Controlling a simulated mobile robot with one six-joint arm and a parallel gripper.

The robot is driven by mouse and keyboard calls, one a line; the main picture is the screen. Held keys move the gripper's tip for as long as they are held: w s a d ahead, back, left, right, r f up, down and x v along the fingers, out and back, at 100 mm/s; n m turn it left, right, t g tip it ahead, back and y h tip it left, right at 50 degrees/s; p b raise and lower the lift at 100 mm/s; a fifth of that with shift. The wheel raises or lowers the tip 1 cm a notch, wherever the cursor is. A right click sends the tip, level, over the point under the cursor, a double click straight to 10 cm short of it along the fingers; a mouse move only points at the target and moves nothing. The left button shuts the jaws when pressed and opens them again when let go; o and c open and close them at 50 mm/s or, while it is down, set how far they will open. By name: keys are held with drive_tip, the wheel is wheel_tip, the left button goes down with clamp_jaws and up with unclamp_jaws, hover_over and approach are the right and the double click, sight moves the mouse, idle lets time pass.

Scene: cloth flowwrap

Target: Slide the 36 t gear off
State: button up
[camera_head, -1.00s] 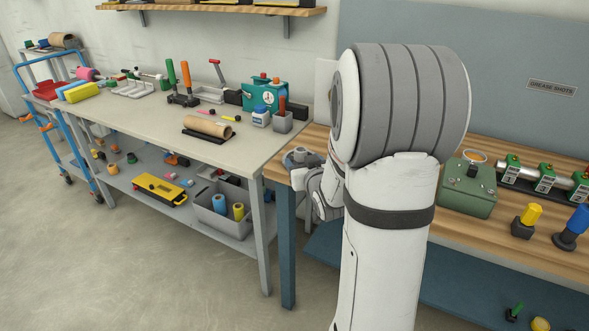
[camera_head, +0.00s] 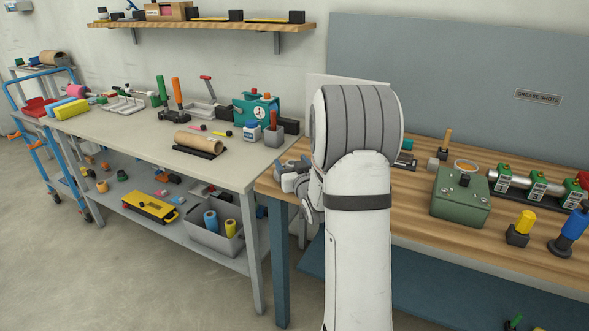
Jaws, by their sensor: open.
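I cannot make out the 36 t gear in this view; it may be hidden behind my arm or too small to tell. My gripper (camera_head: 290,176) shows only partly, as grey parts at the left of my arm, above the left end of the wooden bench (camera_head: 412,207). My arm hides much of it and the bench behind. I see nothing held in it.
On the wooden bench stand a green box (camera_head: 460,197), a rail with green clamps (camera_head: 537,187), a yellow-topped part (camera_head: 520,228) and a blue-handled part (camera_head: 570,231). A grey table (camera_head: 110,145) at left carries a cardboard roll (camera_head: 198,141) and tools.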

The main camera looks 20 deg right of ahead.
drive_tip(key=c, duration=1.2)
drive_tip(key=o, duration=0.6)
drive_tip(key=shift+c, duration=0.2)
drive_tip(key=c, duration=0.4)
drive_tip(key=shift+w+r, duration=0.1)
drive_tip(key=shift+r, duration=0.3)
drive_tip(key=shift+r+p, duration=1.15)
drive_tip(key=shift+r, duration=2)
